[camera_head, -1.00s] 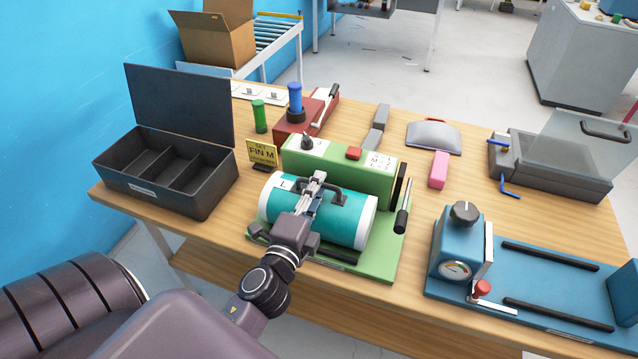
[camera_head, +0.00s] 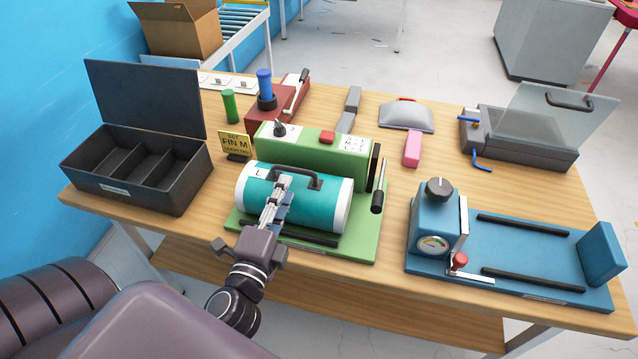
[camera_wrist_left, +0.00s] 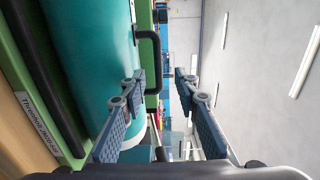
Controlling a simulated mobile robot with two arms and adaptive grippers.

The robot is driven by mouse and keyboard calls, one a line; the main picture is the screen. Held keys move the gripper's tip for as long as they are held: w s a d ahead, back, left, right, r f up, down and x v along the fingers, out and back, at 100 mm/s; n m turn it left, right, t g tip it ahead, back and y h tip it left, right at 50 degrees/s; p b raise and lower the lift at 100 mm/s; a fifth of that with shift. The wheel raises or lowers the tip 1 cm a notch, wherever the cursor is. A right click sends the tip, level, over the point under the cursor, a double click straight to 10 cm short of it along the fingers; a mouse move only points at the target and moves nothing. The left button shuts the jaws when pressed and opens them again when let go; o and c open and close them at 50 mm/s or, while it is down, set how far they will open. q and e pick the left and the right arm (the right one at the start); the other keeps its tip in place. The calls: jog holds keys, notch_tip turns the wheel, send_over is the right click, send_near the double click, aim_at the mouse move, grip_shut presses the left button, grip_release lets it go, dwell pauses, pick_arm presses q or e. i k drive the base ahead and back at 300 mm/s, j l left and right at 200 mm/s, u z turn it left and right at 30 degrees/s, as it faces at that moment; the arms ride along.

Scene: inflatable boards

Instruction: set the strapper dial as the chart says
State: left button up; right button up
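A green machine (camera_head: 300,146) carries a black dial (camera_head: 280,128) on a white plate, a red button (camera_head: 327,137) and a small white chart (camera_head: 354,145), whose print is too small to read surely. A yellow sign (camera_head: 236,144) reads "SET FIN M" with a smaller line below. A teal roll marked L (camera_head: 325,208), with a black handle (camera_head: 296,174), lies in front of the machine. My left gripper (camera_head: 281,188) is over the roll, near the handle. Its fingers (camera_wrist_left: 160,85) are apart and empty in the wrist view, beside the handle. My right gripper is not in view.
A blue machine (camera_head: 510,250) with its own dial (camera_head: 439,188) and gauge stands right. An open black box (camera_head: 140,190) stands left. A red machine (camera_head: 274,110) with a blue knob, a green cylinder (camera_head: 229,106) and a pink block (camera_head: 412,149) are behind.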

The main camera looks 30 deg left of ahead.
aim_at(279, 130)
jog(key=u, duration=1.3)
